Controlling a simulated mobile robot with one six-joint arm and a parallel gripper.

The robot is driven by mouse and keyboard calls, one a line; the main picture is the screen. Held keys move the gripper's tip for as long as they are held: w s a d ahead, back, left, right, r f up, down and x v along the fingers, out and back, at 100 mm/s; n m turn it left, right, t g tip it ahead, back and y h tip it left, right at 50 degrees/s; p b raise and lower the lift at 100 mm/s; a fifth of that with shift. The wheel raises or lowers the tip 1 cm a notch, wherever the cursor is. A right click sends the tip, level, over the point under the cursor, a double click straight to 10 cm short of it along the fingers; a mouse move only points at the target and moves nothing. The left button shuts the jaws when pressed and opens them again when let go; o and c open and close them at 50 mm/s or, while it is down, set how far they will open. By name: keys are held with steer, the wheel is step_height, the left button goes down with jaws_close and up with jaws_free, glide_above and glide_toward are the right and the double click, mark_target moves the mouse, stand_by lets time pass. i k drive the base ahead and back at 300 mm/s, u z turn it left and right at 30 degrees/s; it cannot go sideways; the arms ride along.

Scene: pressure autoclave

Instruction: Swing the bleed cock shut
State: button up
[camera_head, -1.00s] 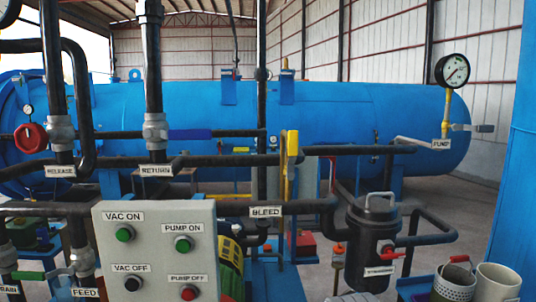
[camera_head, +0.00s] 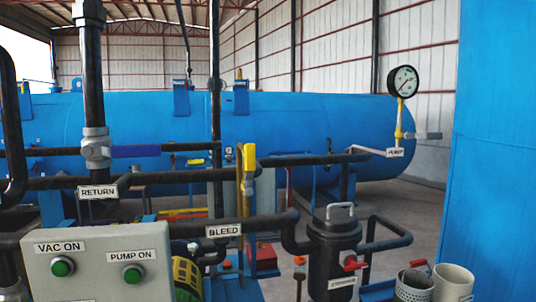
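The BLEED label (camera_head: 224,231) hangs on a black horizontal pipe (camera_head: 265,224) in the middle of the head view. Just right of and above it, a yellow lever handle (camera_head: 249,160) stands upright on a thin yellowish stem. It appears to be the bleed cock's handle, running across the line of the horizontal pipes. My gripper is not in view, and nothing of mine touches the handle.
A grey panel (camera_head: 75,285) with green buttons stands at front left. A blue-handled RETURN valve (camera_head: 136,151) is left of the yellow handle. A black strainer pot (camera_head: 333,258), two cups and a tall blue wall (camera_head: 500,160) are right. The blue vessel (camera_head: 330,125) lies behind.

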mark_target(250, 149)
steer(key=z, duration=0.25)
steer(key=k, duration=1.65)
steer(key=u, duration=0.6)
steer(key=i, duration=1.65)
steer(key=u, duration=0.05)
